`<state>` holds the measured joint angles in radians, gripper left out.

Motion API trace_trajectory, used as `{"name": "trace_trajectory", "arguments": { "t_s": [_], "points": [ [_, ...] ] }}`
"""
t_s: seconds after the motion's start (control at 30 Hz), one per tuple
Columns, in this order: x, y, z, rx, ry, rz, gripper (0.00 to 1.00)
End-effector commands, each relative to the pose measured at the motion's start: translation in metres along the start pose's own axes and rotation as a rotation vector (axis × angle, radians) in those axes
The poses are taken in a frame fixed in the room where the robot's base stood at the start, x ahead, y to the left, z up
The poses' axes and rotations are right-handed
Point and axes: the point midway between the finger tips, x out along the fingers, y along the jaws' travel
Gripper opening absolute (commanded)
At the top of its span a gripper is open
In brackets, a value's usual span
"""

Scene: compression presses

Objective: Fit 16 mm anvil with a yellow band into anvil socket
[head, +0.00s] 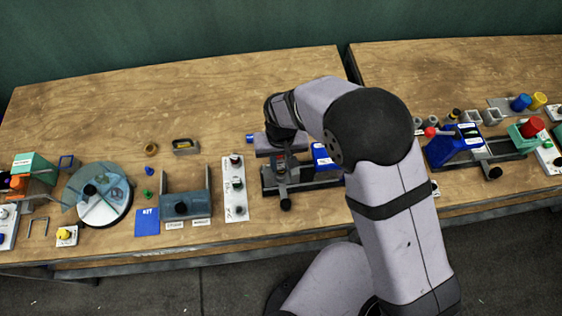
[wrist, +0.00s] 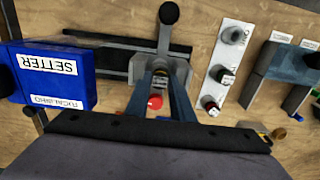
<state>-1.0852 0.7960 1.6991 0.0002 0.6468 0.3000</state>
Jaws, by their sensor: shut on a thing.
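My gripper (wrist: 162,72) is low over the press (head: 310,178), at its grey socket block (wrist: 179,75). It is shut on a small piece between the fingertips, which I take to be the anvil. The piece is mostly hidden, and no yellow band shows on it. I cannot tell whether it is inside the socket or just above it. A red round part (wrist: 155,101) shows between the fingers in the wrist view. The press has a lever with a black ball knob (wrist: 169,13).
A blue setter box (wrist: 50,75) stands beside the press, also seen in the head view (head: 323,157). A white control panel (head: 236,190) lies left of it, then a grey-blue fixture (head: 186,205) and a round turntable (head: 98,195). The wood behind is mostly clear.

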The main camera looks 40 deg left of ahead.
Motion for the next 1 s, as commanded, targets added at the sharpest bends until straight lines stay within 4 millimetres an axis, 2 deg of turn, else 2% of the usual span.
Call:
{"name": "trace_trajectory", "arguments": {
  "t_s": [0.43,1.0],
  "points": [
    [0.001,0.000,0.000,0.000,0.001,0.000,0.00],
    [0.014,0.000,0.000,0.000,0.001,0.000,0.00]
  ]
}}
